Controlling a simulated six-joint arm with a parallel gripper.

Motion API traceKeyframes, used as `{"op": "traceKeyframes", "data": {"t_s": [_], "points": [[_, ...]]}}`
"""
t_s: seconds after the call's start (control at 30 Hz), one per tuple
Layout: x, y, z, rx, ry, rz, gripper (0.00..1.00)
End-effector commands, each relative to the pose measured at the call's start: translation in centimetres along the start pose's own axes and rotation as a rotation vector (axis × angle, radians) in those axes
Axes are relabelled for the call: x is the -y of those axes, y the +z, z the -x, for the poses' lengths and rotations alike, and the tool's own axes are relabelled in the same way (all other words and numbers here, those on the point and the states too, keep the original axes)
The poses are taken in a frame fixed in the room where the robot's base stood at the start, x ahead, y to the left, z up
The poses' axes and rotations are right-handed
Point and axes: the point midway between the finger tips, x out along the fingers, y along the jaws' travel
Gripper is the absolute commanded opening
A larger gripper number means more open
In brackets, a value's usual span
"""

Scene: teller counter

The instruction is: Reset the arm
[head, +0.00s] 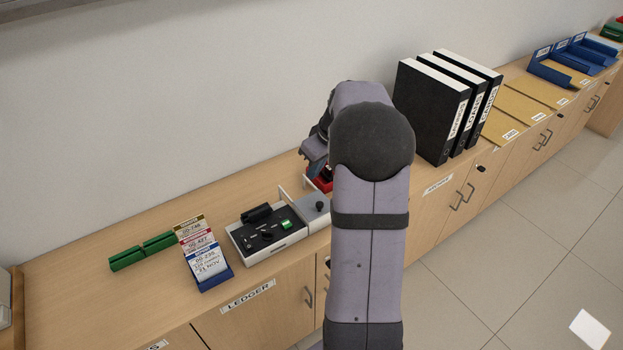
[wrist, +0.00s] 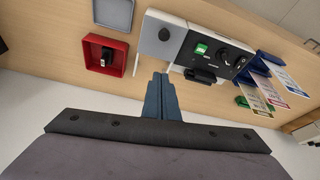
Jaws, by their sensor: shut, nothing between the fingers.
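My gripper (wrist: 161,78) shows in the wrist view with its two blue fingers together and nothing between them. It hangs above the counter, near the grey end of a black-and-white control box (wrist: 212,52) and to the right of a red tray (wrist: 88,42). In the head view my arm rises from the bottom and bends over the counter (head: 75,300). It hides most of the gripper and part of the red tray (head: 324,181).
The red tray holds a small black object (wrist: 107,54). A grey tray (wrist: 114,12) lies beside it. A card holder (head: 215,280) and green bars (head: 142,251) stand left of the control box (head: 268,236). Black binders (head: 432,110) stand right of my arm. The wall is behind.

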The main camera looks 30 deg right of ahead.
Motion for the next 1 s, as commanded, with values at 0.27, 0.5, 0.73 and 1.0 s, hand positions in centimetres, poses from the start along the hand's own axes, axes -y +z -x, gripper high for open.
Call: {"op": "traceKeyframes", "data": {"t_s": [0.27, 0.5, 0.73, 1.0], "points": [[0.0, 0.0, 1.0, 0.001, 0.000, 0.001, 0.00], [0.0, 0.0, 1.0, 0.000, 0.000, -0.028, 0.00], [-0.5, -0.1, 1.0, -0.006, 0.018, -0.243, 0.00], [2.5, 7.9, -2.9, 0.168, 0.032, -0.628, 0.00]]}}
